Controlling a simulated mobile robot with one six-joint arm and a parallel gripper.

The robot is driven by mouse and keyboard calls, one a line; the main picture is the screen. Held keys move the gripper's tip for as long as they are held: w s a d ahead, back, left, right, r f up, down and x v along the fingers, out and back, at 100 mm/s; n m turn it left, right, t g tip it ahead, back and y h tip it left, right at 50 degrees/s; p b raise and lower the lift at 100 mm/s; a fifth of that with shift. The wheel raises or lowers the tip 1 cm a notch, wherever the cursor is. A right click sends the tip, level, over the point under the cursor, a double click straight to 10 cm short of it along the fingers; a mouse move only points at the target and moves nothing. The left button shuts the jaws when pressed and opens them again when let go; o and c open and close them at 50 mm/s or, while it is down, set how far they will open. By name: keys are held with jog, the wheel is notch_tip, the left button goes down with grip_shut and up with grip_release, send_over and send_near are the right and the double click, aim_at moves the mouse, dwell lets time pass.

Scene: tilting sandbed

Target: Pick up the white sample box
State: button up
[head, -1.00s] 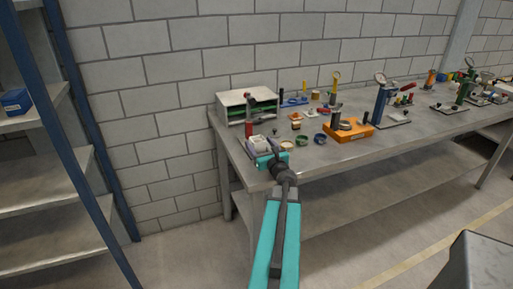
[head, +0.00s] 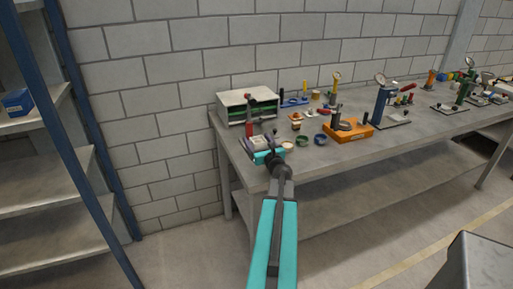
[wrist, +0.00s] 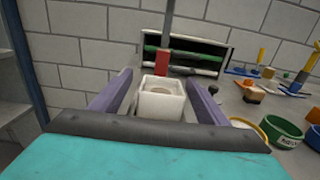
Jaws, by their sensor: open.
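In the head view the white sample box (head: 259,141) is small, at the bench's near left corner. My gripper (wrist: 156,88) is open, with one purple finger on each side of the box. A small gap seems to show between the box and each finger; I cannot tell whether either touches. In the head view my gripper (head: 256,146) is at the box, and my wrist hides part of it. The box's lower front is hidden by my gripper's body.
A red-based stand (wrist: 163,63) is right behind the box. Small bowls, one green (wrist: 281,130), sit to the right. An orange-based device (head: 348,130) is further right. A blue-posted shelf (head: 70,120) is at left.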

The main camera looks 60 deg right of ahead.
jog(key=shift+w+d+r+p, duration=0.2)
jog(key=shift+w+d+p, duration=0.15)
jog(key=shift+w+d, duration=0.3)
jog(key=shift+p+x, duration=0.35)
jog(key=shift+x, duration=0.75)
jog(key=shift+f, duration=0.1)
jog(key=c, duration=1.3)
